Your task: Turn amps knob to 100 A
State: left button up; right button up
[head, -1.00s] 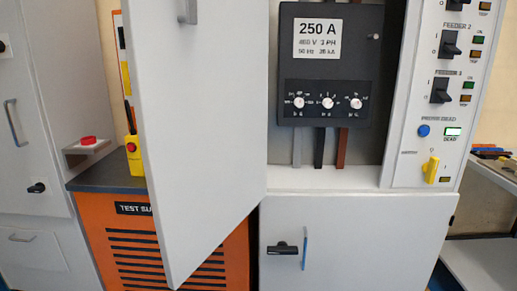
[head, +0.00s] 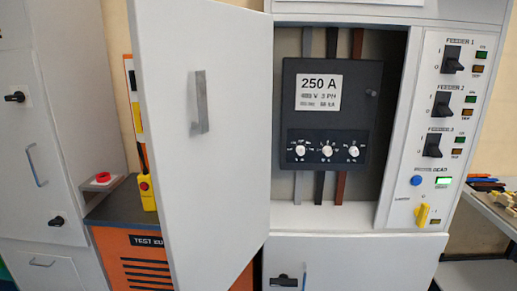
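A dark breaker unit (head: 333,115) labelled 250 A is mounted inside the open cabinet. Its lower panel carries a row of three small white knobs: a left knob (head: 301,150), a middle knob (head: 327,151) and a right knob (head: 353,152). The markings around them are too small to read, so I cannot tell which is the amps knob or where each one points. Neither of my grippers is in view.
The grey cabinet door (head: 225,160) stands open left of the breaker. Right of it, a panel holds feeder switches (head: 444,105), a blue button (head: 416,181) and a yellow handle (head: 422,214). An orange test unit (head: 150,265) stands behind the door. A shelf with loose items is at right.

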aim_at(299, 150)
jog(key=i+j+z, duration=0.1)
jog(key=z, duration=0.65)
jog(key=i+j+z, duration=0.15)
jog(key=j+z, duration=0.25)
jog(key=j, duration=0.7)
jog(key=j+z, duration=0.4)
jog(key=j, duration=0.75)
jog(key=i+l+u, duration=0.1)
jog(key=l+u, duration=0.15)
jog(key=i+l+u, duration=0.1)
jog(key=l+u, duration=0.15)
jog(key=l, duration=0.25)
